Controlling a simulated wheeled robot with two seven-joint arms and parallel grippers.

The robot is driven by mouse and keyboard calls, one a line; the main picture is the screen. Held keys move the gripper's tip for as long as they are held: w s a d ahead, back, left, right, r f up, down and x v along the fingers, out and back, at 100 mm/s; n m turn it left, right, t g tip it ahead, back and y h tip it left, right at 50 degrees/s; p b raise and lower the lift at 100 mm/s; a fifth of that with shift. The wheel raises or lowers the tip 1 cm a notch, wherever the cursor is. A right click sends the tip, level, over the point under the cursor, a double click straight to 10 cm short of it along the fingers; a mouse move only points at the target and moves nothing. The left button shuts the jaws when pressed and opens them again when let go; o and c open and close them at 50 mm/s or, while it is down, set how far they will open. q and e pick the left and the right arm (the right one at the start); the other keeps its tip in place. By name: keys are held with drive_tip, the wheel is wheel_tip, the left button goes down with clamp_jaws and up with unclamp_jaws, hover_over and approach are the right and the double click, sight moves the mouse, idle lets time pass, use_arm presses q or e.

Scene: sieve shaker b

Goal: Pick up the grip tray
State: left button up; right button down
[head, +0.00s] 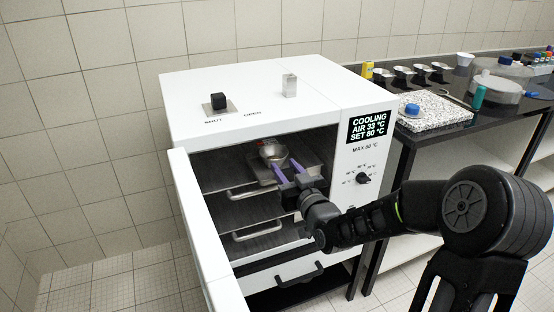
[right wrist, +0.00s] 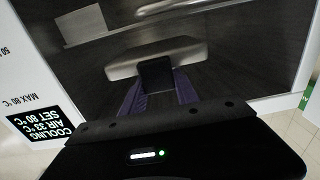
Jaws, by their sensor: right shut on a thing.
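The grip tray (head: 258,172) is inside the white oven at the upper shelf, with a small metal bowl (head: 270,149) on it. In the right wrist view the tray shows as a pale metal body (right wrist: 135,63) with a dark block-shaped grip (right wrist: 156,77). My right gripper (head: 288,167) reaches in through the oven's open front. Its purple fingers (right wrist: 158,88) stand on both sides of the dark grip, shut on it. I cannot tell whether the tray rests on the shelf or is lifted. My left gripper is not in view.
The oven (head: 255,95) has its door (head: 190,225) swung open at the left. Lower shelves with handles (head: 258,231) lie under the tray. A dark bench (head: 485,120) at the right holds a speckled slab (head: 435,112), several dishes and containers.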

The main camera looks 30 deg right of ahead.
drive_tip(key=s, duration=0.7)
drive_tip(key=shift+s+a, duration=0.2)
idle(0.4)
